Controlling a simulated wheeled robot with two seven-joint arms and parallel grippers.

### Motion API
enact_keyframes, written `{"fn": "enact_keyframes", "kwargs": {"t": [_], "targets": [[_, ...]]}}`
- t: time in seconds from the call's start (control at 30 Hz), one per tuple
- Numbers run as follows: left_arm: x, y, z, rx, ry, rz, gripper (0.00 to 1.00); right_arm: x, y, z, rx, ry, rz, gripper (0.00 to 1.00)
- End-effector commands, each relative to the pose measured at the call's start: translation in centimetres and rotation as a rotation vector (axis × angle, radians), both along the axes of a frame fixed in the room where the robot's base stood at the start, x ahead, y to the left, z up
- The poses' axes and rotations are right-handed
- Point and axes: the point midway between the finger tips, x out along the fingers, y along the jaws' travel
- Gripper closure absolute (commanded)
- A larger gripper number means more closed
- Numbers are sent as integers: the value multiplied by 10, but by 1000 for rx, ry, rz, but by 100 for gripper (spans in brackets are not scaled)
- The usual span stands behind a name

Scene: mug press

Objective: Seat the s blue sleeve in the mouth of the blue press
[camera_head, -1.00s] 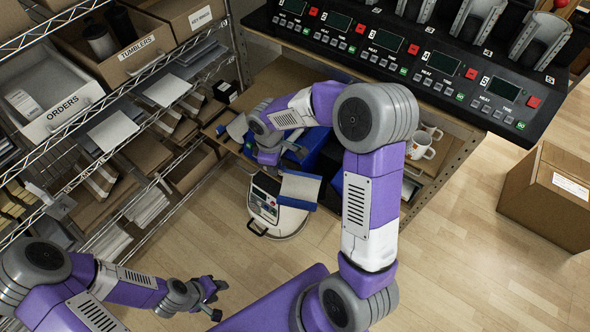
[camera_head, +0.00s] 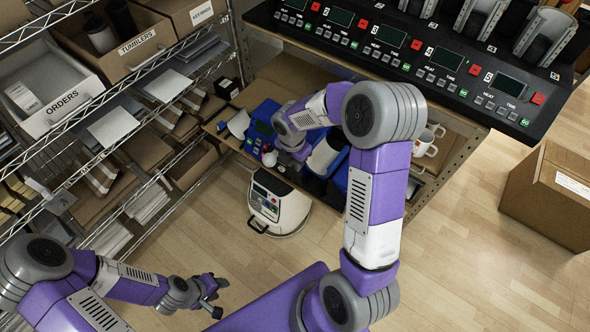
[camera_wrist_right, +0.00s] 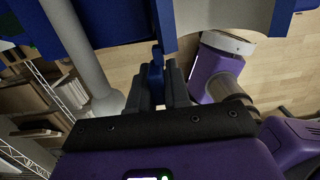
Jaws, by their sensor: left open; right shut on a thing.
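The blue press (camera_head: 262,122) stands on the low bench shelf, with a dark panel on its left part. More blue parts (camera_head: 338,182) show right of my right wrist; I cannot tell where press ends and sleeve begins there. My right gripper (camera_wrist_right: 157,95) is shut on a blue tab of the sleeve (camera_wrist_right: 157,66). In the head view the sleeve's pale grey inner face (camera_head: 322,156) shows beside the blue parts; the fingertips are hidden by the wrist. Whether the sleeve touches the press is unclear. My left gripper (camera_head: 212,298) is open and empty at lower left, far from both.
White mugs (camera_head: 424,142) stand on the shelf at right. A black control bank (camera_head: 420,55) with several displays runs above the shelf. A wire rack with an ORDERS bin (camera_head: 62,98) stands at left. A cardboard box (camera_head: 550,198) sits at right.

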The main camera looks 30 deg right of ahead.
Motion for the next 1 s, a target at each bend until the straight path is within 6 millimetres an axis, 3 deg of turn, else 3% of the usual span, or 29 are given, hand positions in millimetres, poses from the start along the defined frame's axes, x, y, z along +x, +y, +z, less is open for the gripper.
{"fn": "enact_keyframes", "kwargs": {"t": [0.03, 0.2, 0.57, 1.0], "targets": [[0, 0, -12, 0, 0, 0, 57, 1, 0, -14, -1, -2, 5, 100], [0, 0, -23, 0, -1, 0, 57, 1, -1, -30, -1, -2, 16, 100], [0, 0, -29, 0, -1, 0, 57, 1, -1, -39, -1, -4, 19, 100], [0, 0, -57, 0, -1, 0, 57, 1, -1, -67, -1, -4, 19, 100]]}}
